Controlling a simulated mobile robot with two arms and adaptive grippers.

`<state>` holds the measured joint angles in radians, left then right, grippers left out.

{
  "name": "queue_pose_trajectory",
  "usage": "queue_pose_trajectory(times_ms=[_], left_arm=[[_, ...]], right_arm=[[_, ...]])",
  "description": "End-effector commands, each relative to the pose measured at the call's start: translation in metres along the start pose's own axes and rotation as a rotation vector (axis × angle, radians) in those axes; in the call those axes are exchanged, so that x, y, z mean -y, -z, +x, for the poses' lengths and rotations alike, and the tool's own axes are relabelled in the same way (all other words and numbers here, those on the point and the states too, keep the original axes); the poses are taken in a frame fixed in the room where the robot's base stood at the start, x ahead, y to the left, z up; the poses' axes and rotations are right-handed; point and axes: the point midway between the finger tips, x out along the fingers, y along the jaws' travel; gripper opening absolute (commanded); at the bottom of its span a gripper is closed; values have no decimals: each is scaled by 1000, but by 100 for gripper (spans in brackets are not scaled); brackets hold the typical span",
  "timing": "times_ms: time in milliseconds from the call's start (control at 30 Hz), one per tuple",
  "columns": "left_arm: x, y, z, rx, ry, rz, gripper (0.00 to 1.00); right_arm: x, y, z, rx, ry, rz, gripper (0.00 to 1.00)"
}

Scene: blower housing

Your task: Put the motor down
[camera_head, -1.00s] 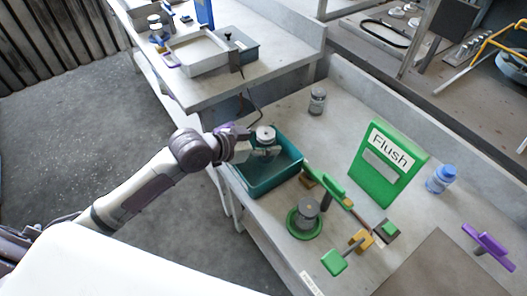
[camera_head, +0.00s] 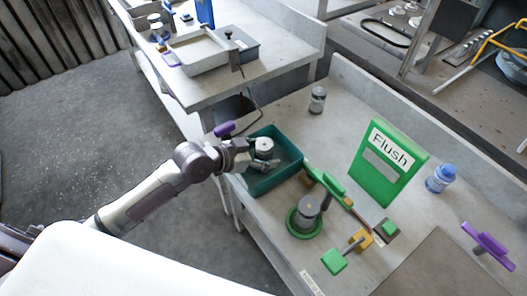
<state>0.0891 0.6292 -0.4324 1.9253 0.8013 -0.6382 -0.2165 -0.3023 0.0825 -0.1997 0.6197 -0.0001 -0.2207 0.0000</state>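The motor (camera_head: 263,149), a small grey cylinder with a pale top, is at my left gripper (camera_head: 261,163). The gripper's fingers appear closed on it, though the contact is small and partly hidden. Both are over the left part of the teal bin (camera_head: 282,182). I cannot tell whether the motor touches the bin floor. My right gripper is not in view.
A grey cylinder (camera_head: 309,208) stands in a green ring beside the bin. Green and yellow clamps (camera_head: 361,239) and a green "Flush" sign (camera_head: 383,178) are to the right. A small jar (camera_head: 317,101) and blue bottle (camera_head: 440,179) stand on the table.

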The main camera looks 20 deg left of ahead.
Motion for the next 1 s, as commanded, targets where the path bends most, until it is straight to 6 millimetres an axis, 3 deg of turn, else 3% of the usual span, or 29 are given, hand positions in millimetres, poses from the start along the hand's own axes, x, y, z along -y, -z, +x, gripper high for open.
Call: queue_pose_trajectory(times_ms=[267, 367, 800, 1000], left_arm=[[0, 3, -2, -1, 0, 0, 76], [1, 1, -11, 0, 1, 1, 76], [0, 0, -99, 5, 0, 3, 76], [0, 1, -118, 2, 0, 1, 76]], right_arm=[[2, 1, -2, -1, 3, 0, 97], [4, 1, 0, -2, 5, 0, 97], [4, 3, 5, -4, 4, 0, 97], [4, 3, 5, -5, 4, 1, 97]])
